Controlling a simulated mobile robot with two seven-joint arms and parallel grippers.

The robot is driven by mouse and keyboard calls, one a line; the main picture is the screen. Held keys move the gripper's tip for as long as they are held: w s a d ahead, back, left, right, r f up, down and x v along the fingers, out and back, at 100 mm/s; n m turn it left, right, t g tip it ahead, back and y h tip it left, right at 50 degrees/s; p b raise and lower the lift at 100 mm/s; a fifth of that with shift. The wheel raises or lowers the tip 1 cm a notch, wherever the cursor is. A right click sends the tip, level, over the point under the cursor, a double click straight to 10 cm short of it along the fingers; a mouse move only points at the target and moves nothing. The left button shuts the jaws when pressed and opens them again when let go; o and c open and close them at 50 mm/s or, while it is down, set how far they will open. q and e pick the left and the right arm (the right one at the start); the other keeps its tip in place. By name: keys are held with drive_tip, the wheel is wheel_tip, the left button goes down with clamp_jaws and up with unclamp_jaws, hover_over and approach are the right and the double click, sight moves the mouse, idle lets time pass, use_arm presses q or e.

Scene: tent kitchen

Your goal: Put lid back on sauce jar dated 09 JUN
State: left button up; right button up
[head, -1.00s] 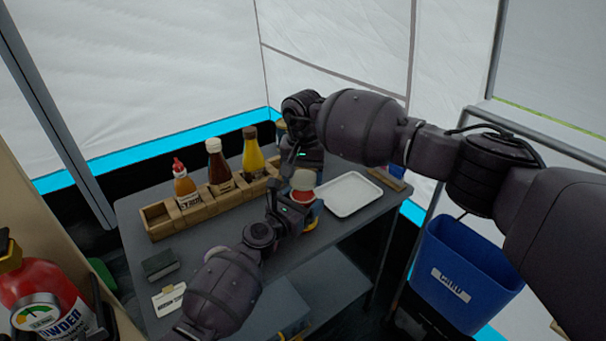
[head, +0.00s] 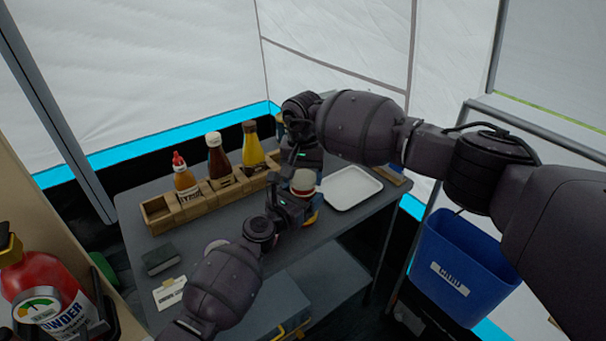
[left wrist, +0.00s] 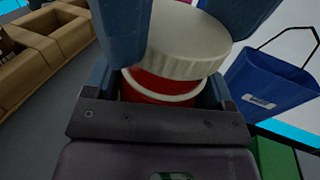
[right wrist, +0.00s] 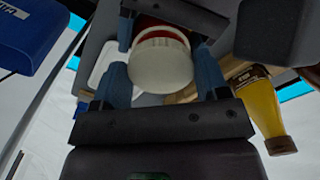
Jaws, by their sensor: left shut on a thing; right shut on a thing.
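The red sauce jar (left wrist: 160,88) is held between my left gripper's fingers (left wrist: 160,85). It has a white band below its top. The white ribbed lid (left wrist: 185,42) is at the top of the jar, looking slightly tilted; I cannot tell whether it is seated. My right gripper (right wrist: 160,75) is shut on the lid, which also shows in the right wrist view (right wrist: 160,65), with the jar behind it. In the head view, my left gripper (head: 297,198) and right gripper (head: 303,168) meet at the jar above the grey table. No date is legible.
A wooden rack (head: 205,197) with several sauce bottles stands at the back left. A white tray (head: 351,188) lies right of the jar. A dark box (head: 160,262) and a label card (head: 169,291) are at front left. A blue bin (head: 462,262) hangs at right.

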drive_tip(key=shift+f, duration=0.55)
